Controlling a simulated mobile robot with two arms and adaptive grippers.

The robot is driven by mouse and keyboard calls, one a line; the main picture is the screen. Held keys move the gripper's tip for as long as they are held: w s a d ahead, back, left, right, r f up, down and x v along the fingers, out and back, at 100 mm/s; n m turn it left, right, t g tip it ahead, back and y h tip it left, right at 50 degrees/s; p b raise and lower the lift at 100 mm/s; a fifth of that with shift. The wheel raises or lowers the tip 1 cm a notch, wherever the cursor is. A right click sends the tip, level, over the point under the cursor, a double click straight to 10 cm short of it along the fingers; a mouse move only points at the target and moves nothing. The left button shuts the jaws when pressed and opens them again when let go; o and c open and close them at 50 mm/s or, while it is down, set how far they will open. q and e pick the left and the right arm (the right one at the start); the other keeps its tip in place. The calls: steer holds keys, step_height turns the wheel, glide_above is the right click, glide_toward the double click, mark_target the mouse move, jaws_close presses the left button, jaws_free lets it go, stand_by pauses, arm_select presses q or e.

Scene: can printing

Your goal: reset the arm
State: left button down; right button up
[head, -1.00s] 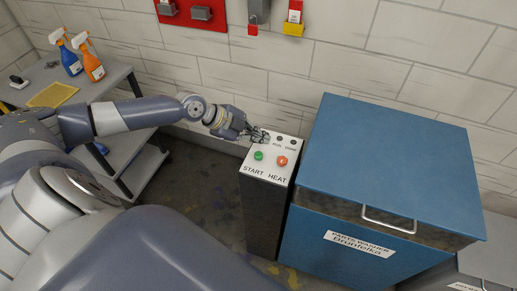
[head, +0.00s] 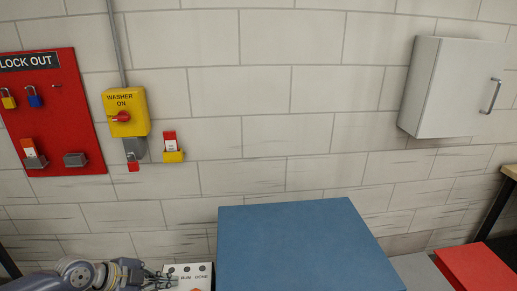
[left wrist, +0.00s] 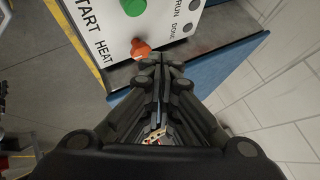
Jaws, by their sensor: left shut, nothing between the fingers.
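My left gripper (head: 152,280) is at the bottom left of the head view, at the left edge of the white control panel (head: 188,271). In the left wrist view its fingers (left wrist: 158,70) are together and empty, with their tips close to the orange HEAT button (left wrist: 140,49). Whether they touch it I cannot tell. The green START button (left wrist: 133,6) is beyond it at the top edge. The panel also carries RUN and DONE indicators. My right gripper is in neither view.
The blue parts washer lid (head: 300,245) lies right of the panel. On the wall are a red lockout board (head: 70,130), a yellow washer switch (head: 125,112) and a grey cabinet (head: 445,88). A red box (head: 475,267) is at the lower right.

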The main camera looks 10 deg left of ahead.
arm_select(q)
steer(key=s+d+f+n+g, duration=0.15)
steer(key=s+d+f, duration=0.25)
steer(key=s+d, duration=0.4)
steer(key=s+d+f+n+g, duration=0.1)
steer(key=s+d+f+n, duration=0.15)
steer(key=s+d, duration=0.55)
steer(key=s+a+n+y, duration=0.5)
steer(key=s+n, duration=0.3)
steer(key=n, duration=0.3)
step_height(320, 180, down, 29)
steer(key=s+g+b, duration=0.2)
steer(key=s+a+f+b, duration=0.1)
steer(key=s+a+f, duration=0.1)
steer(key=s+f, duration=0.6)
steer(key=s+a+f+g+y+b, duration=0.1)
steer(key=s+f, duration=0.7)
steer(key=f, duration=0.1)
steer(key=shift+s+a+f, duration=0.3)
steer(key=shift+s+a, duration=0.05)
steer(key=shift+s, duration=0.05)
